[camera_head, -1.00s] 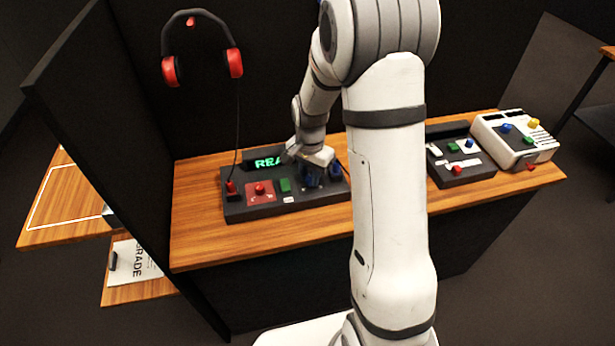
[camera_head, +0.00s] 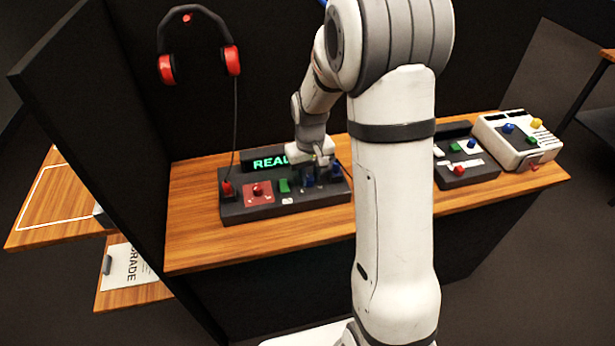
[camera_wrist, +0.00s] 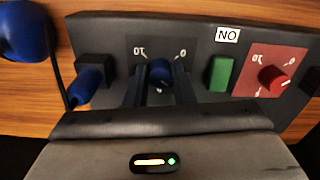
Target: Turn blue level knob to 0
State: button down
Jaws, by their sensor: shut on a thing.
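The blue level knob (camera_wrist: 160,73) sits on a dark plate of the console, with a 10 mark at its left and a 0 mark at its right in the wrist view, where the lettering appears upside down. My gripper (camera_wrist: 160,84) has one finger on each side of the knob and is shut on it.
A green button (camera_wrist: 221,73) and a red knob (camera_wrist: 272,79) on a red plate lie right of my fingers in the wrist view. A blue plug (camera_wrist: 88,84) with a cable stands close on the left. Headphones (camera_head: 232,60) hang on the back wall.

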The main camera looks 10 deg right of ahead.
jog(key=n, duration=0.4)
jog(key=shift+w+r+n+b, duration=0.1)
jog(key=shift+w+n+b, duration=0.1)
jog(key=shift+n+b, duration=0.15)
jog(key=n, duration=0.3)
jog(key=shift+n+b, duration=0.25)
jog(key=shift+b, duration=0.05)
jog(key=n, duration=0.3)
jog(key=shift+n, duration=0.3)
jog(key=shift+n+b, duration=0.35)
jog(key=shift+n, duration=1.35)
jog(key=c, duration=1.5)
grip_release()
jog(key=o, duration=0.3)
